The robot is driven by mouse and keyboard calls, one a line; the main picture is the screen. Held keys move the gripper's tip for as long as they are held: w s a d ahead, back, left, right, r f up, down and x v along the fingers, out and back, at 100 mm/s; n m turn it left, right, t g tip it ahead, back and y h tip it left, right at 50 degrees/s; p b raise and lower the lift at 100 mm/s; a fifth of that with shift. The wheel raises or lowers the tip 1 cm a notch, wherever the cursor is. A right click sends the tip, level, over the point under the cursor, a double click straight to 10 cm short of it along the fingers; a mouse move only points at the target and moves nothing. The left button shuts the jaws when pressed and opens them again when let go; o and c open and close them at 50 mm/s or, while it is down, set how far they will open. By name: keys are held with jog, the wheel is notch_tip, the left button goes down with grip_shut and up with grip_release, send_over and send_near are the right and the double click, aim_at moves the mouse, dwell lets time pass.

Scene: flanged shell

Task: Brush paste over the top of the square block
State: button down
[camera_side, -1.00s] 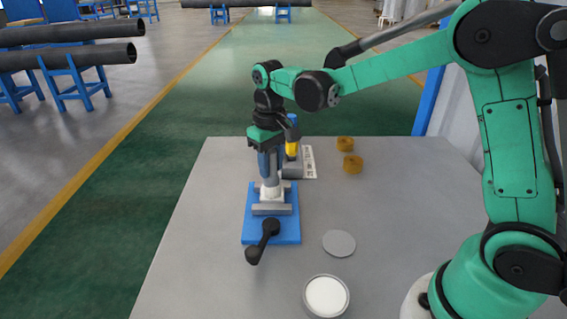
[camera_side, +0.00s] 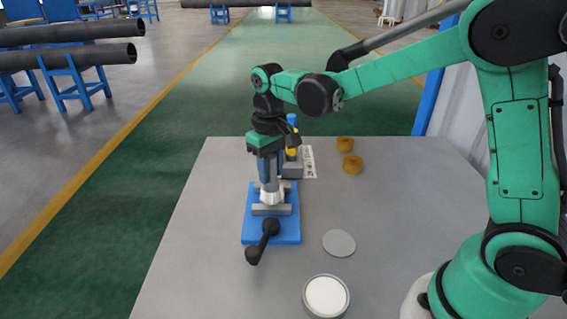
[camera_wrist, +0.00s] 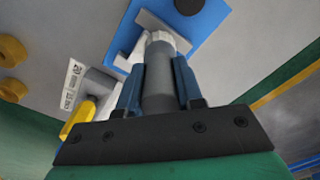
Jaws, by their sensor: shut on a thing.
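My gripper (camera_wrist: 157,92) has blue fingers shut on a grey cylindrical brush handle (camera_wrist: 158,90), pointing down in the side view. The brush's pale head (camera_wrist: 163,38) is at the grey jaws of a vise (camera_wrist: 168,28). In the side view my gripper (camera_side: 269,172) is over the vise, and the pale brush head (camera_side: 270,194) is between or just above its jaws (camera_side: 272,209). I cannot tell if it touches. The square block cannot be made out; the brush and jaws cover that spot. An open round tin of white paste (camera_side: 326,295) stands at the front.
The vise has a blue base (camera_side: 288,233) and black handle (camera_side: 264,241). A grey disc (camera_side: 339,243) lies near the tin. Behind stand a grey-and-yellow item (camera_side: 292,166), a printed strip (camera_side: 309,163) and two ochre rings (camera_side: 353,164). The table's right side is clear.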

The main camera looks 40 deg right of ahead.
jog(key=shift+s+a, duration=0.35)
jog(key=shift+w+d, duration=1.8)
jog(key=shift+w, duration=0.05)
jog(key=shift+w+d+r, duration=0.1)
jog(key=shift+w+d, duration=0.3)
jog(key=shift+d, duration=0.05)
notch_tip(320, 180, up, 8)
jog(key=shift+s, duration=0.1)
